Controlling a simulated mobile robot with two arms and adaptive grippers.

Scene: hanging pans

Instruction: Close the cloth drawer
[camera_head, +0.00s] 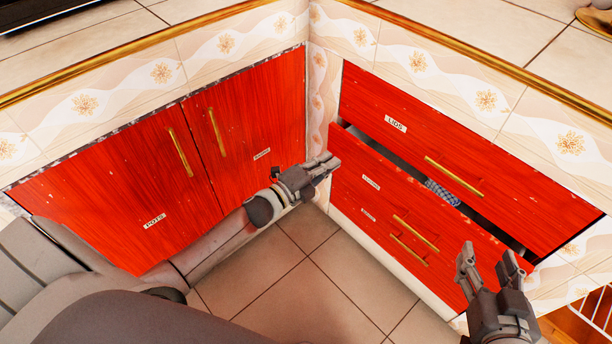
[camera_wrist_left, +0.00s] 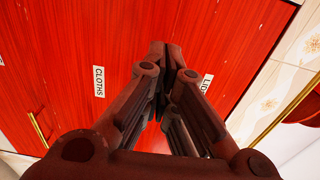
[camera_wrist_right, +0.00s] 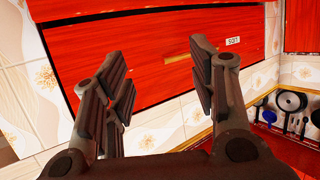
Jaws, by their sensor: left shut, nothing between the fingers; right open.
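The cloth drawer (camera_head: 395,193) is the red drawer under the LIDS drawer (camera_head: 395,105). It stands partly open, with a dark gap along its top and a blue checked cloth (camera_head: 441,193) showing inside. Its CLOTHS label (camera_wrist_left: 98,82) reads clearly in the left wrist view. My left gripper (camera_head: 333,164) is shut and empty in front of the drawer's left end; I cannot tell if it touches the front. My right gripper (camera_head: 490,256) is open and empty near the drawer's right end, and its spread fingers (camera_wrist_right: 150,75) show in the right wrist view.
Another drawer front with a gold handle (camera_head: 409,250) lies low under the cloth drawer. Closed red cupboard doors (camera_head: 240,125) meet the drawers at the corner on the left. The tiled counter has a gold edge (camera_head: 480,56). The tiled floor (camera_head: 300,265) is clear.

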